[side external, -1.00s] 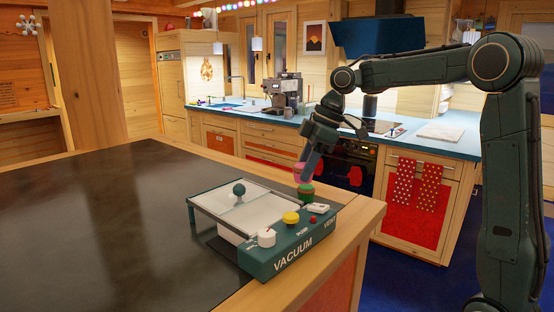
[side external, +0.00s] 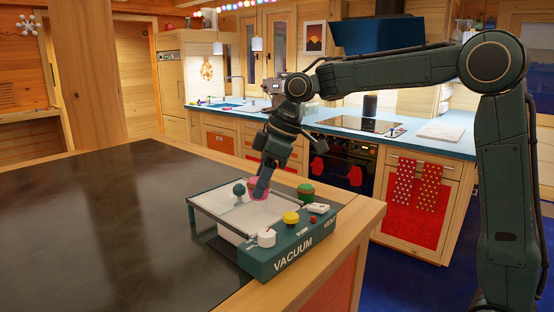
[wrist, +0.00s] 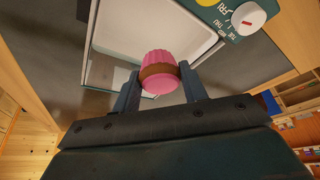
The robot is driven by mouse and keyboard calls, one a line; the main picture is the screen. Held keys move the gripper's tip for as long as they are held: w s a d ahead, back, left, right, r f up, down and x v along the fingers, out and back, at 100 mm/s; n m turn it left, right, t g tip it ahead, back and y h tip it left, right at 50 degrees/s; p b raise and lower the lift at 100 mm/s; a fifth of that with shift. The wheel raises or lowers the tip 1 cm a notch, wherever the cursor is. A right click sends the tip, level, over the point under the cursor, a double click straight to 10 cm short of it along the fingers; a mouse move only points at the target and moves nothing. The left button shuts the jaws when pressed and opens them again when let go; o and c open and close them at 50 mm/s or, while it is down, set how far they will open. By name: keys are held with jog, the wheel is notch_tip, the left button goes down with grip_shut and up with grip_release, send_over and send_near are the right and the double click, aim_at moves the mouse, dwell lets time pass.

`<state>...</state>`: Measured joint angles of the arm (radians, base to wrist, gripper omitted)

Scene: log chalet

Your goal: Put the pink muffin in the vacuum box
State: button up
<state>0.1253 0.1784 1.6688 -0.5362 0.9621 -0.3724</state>
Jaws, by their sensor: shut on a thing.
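The pink muffin (wrist: 160,73) is held between the two fingers of my gripper (wrist: 160,90) in the wrist view. In the side view my gripper (side external: 260,192) points down with the muffin (side external: 256,184), partly covered by a finger, at its tip. They are over the back part of the vacuum box (side external: 288,246), a green unit marked VACUUM.
On the box's panel are a white dial (side external: 266,238), a yellow button (side external: 291,218) and a red button (side external: 312,219). A green round object (side external: 305,193) is at its back right. The dark counter (side external: 90,220) is clear to the left.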

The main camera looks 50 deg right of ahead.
jog(key=shift+f, duration=3.75)
jog(key=shift+f, duration=0.15)
jog(key=o, duration=1)
jog(key=v, duration=1.2)
